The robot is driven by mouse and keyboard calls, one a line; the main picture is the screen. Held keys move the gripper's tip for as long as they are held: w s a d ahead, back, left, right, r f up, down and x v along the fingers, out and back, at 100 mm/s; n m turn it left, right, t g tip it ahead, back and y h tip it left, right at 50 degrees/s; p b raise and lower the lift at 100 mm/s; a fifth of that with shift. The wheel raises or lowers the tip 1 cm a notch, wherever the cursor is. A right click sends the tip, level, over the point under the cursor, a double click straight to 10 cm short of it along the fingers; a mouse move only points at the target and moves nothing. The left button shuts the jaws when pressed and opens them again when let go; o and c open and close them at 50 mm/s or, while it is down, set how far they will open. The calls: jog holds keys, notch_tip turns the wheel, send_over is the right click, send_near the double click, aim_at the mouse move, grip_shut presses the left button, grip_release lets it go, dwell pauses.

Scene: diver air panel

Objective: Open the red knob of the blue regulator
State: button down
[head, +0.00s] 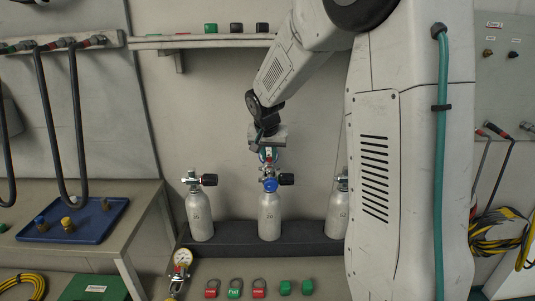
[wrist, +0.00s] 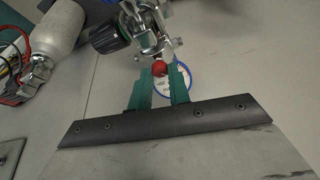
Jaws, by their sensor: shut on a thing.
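The blue regulator (head: 270,186) sits on the valve of the middle silver cylinder (head: 269,217) in the head view. In the wrist view its round white gauge with a blue rim (wrist: 184,79) shows partly behind my fingers. The small red knob (wrist: 160,68) is between the tips of my green fingers, against the metal valve body (wrist: 146,32). My gripper (wrist: 161,76) points at the regulator and is shut on the red knob. In the head view my gripper (head: 268,155) is directly above the regulator, and the knob is hard to make out there.
A cylinder (head: 200,214) stands left of the middle one; another (head: 337,216) on the right is partly hidden by my arm. All stand on a dark ledge (head: 232,231). A shelf (head: 205,42) is above.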

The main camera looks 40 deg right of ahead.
jog(key=n, duration=0.1)
jog(key=n+y, duration=0.1)
jog(key=n, duration=0.1)
jog(key=n+t+y, duration=0.1)
jog(key=n, duration=0.1)
jog(key=shift+s+d, duration=0.15)
jog(key=shift+d, duration=0.15)
jog(key=n, duration=0.2)
jog(key=n+y, duration=0.1)
jog(key=n, duration=0.1)
jog(key=n+y, duration=0.1)
jog(key=n, duration=0.1)
jog(key=shift+d, duration=0.25)
jog(key=n+y, duration=0.1)
jog(key=n, duration=0.1)
jog(key=n+y, duration=0.1)
jog(key=n, duration=0.2)
jog(key=shift+d+g, duration=0.2)
jog(key=shift+g, duration=0.2)
jog(key=n, duration=0.1)
jog(key=n+g, duration=0.1)
jog(key=n, duration=0.1)
jog(key=n+y, duration=0.1)
jog(key=n, duration=0.1)
jog(key=shift+w+d+g, duration=0.15)
jog(key=shift+w+g, duration=0.15)
jog(key=shift+n, duration=0.3)
jog(key=c, duration=1.3)
grip_release()
